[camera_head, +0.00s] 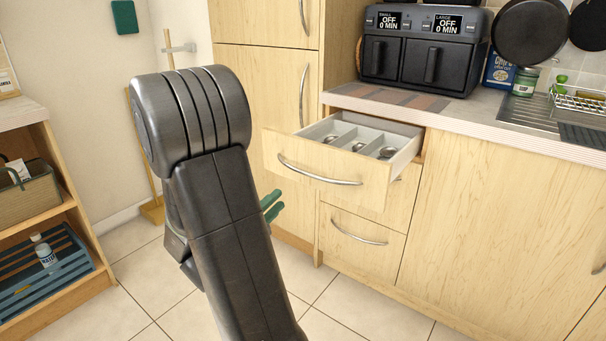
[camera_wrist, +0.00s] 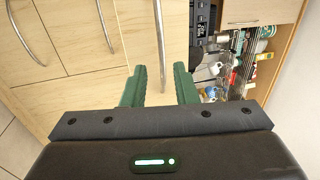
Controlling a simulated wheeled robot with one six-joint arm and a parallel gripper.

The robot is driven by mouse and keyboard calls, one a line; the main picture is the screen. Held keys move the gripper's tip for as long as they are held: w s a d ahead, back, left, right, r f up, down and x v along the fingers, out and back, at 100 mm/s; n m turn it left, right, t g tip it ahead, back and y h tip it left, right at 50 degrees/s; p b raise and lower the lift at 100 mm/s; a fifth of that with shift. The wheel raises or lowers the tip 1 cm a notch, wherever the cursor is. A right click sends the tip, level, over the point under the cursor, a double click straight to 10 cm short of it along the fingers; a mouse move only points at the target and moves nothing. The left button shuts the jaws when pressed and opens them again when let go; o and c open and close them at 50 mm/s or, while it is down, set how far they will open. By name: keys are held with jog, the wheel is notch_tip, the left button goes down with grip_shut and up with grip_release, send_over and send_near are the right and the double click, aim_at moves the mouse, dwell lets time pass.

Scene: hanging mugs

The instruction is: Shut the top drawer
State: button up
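The top drawer (camera_head: 330,172) is pulled well out from the light wood cabinet below the counter. It has a curved metal handle on its front, and a grey divided tray with metal cutlery shows inside. My gripper (camera_head: 272,205) is to the left of the drawer front and apart from it in the head view, mostly hidden behind my own dark arm. In the wrist view, the two green fingers of my gripper (camera_wrist: 160,85) are apart with nothing between them. Wood fronts with metal handles lie beyond them; I cannot tell whether one is the top drawer.
A lower drawer (camera_head: 362,233) is shut beneath the open one. A tall cabinet (camera_head: 270,90) stands left of the counter. A black air fryer (camera_head: 425,55) sits on the counter above. Shelves with baskets (camera_head: 40,265) stand at the left. The tiled floor before the drawers is clear.

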aim_at(306, 171)
jog(key=b+x, duration=0.1)
jog(key=x, duration=1.2)
jog(key=shift+d+r, duration=0.1)
jog(key=shift+c, duration=0.3)
grip_shut()
